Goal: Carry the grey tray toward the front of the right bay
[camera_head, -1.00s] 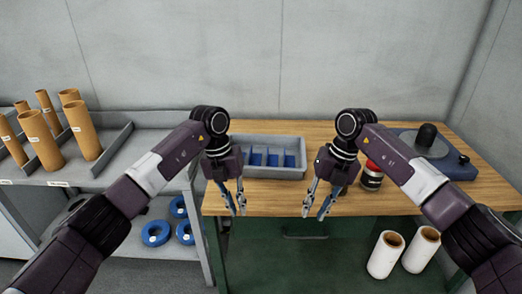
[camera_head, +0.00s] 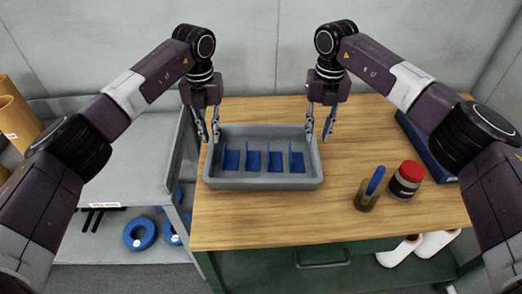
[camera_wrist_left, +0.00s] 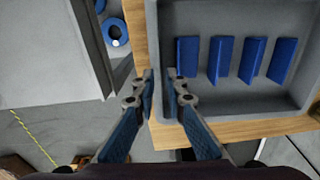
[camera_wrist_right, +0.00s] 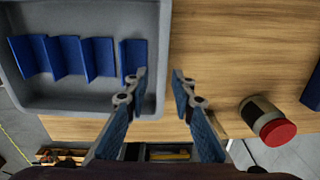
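The grey tray (camera_head: 263,183) lies on the wooden table (camera_head: 345,205), with blue upright pieces (camera_head: 275,161) inside it. My left gripper (camera_head: 210,138) is over the tray's left wall, its fingers parted on either side of the rim (camera_wrist_left: 158,60). My right gripper (camera_head: 319,138) is over the right wall, its fingers apart on either side of the rim (camera_wrist_right: 163,60). Neither gripper is visibly closed on the tray. Whether the fingertips touch the walls is hard to tell.
A jar with a red lid (camera_head: 406,180) and a small cup with a blue item (camera_head: 370,190) stand right of the tray. A blue-based device (camera_head: 427,150) is behind them. A grey shelf (camera_head: 115,140) adjoins on the left. The table in front of the tray is clear.

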